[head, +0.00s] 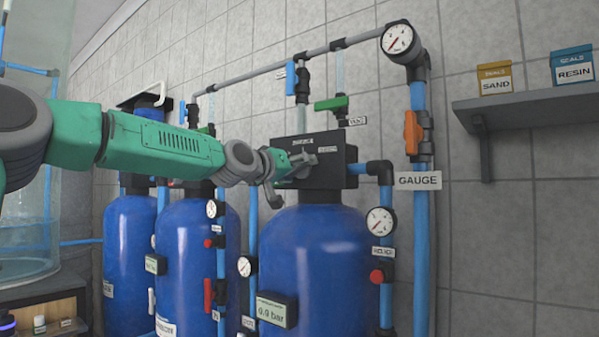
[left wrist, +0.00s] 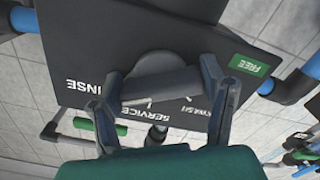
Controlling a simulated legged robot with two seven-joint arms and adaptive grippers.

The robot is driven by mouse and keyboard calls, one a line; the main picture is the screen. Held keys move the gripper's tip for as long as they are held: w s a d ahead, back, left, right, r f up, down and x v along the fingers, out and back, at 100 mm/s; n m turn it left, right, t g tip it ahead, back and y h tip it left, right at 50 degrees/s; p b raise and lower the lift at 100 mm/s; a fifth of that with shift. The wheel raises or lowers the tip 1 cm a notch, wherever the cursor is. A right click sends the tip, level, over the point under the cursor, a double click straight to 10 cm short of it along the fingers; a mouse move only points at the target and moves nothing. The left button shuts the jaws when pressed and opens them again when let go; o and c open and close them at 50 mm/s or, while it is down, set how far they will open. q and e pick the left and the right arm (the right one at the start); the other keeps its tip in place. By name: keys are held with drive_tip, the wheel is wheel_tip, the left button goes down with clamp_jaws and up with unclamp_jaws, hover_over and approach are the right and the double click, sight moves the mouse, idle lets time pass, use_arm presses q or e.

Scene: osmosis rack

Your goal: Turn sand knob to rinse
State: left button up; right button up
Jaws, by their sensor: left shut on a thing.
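The sand knob (left wrist: 160,78) is a grey bar handle on a round base on the black valve head (head: 340,170), atop the front blue tank (head: 320,255). In the left wrist view, the valve face shows "SERVICE" below the knob, a partly cut "RINSE" at left and a partly hidden "BACKWASH" at right. My left gripper (head: 298,166) reaches the front of the valve head. In the left wrist view its two fingers (left wrist: 165,85) are shut on the knob, one at each side. Where the knob points is unclear. My right gripper is not in view.
A green "FREE" label (left wrist: 248,65) is on the valve face. Blue pipes (head: 420,250) and gauges (head: 381,221) stand right of the tank. More blue tanks (head: 190,260) stand at left under my arm. A shelf (head: 530,105) holds sand and resin seal boxes.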

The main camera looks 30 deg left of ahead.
sight(302, 135)
use_arm(q)
drive_tip(key=shift+f, duration=0.6)
drive_tip(key=o, duration=1.1)
drive_tip(key=shift+r, duration=0.1)
drive_tip(key=shift+w+a+r, duration=0.1)
drive_tip(key=shift+a, duration=0.05)
drive_tip(key=shift+r, duration=0.25)
wheel_tip(302, 135, up, 9)
drive_tip(key=shift+w+r, duration=0.1)
drive_tip(key=shift+a, duration=0.1)
